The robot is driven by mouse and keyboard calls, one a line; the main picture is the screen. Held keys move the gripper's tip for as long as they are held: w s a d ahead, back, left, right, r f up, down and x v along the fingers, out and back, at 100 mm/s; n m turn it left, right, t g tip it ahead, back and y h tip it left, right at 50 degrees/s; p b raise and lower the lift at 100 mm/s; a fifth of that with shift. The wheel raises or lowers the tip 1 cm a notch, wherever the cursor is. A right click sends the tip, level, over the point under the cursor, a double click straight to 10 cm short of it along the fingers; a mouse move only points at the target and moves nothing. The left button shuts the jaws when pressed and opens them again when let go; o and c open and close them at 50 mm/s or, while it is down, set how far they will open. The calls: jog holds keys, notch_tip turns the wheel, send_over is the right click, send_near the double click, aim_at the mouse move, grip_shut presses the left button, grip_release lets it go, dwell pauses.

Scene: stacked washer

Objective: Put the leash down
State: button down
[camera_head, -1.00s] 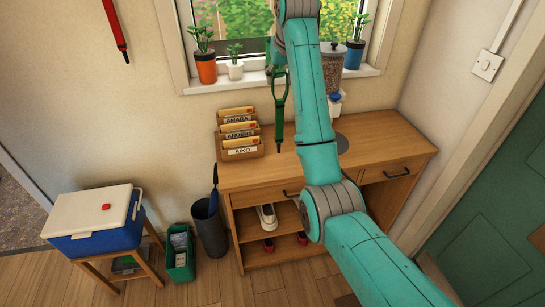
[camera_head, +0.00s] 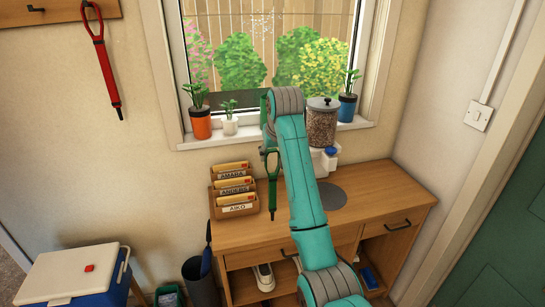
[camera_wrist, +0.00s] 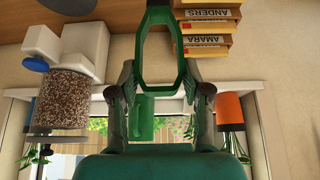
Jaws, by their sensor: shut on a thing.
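A green leash (camera_head: 272,185) hangs upright from my gripper, its loop at the top and its strap pointing down. In the head view it is just right of the letter rack, in front of the wall and over the wooden desk (camera_head: 300,235). I cannot tell whether its lower end touches the desk. In the wrist view, my gripper (camera_wrist: 160,82) is shut on the leash's green loop (camera_wrist: 148,45). My arm hides most of the gripper in the head view. A red leash (camera_head: 104,68) hangs from the wall rail at upper left.
The letter rack (camera_head: 214,205) stands at the desk's left. A dispenser of brown pellets (camera_head: 321,125) stands at the back, near a grey round mat (camera_head: 332,197). Potted plants (camera_head: 201,123) line the sill. The desk's front right is clear.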

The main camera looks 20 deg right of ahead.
jog(key=shift+f, duration=0.4)
jog(key=c, duration=0.5)
grip_release()
jog(key=shift+f, duration=0.1)
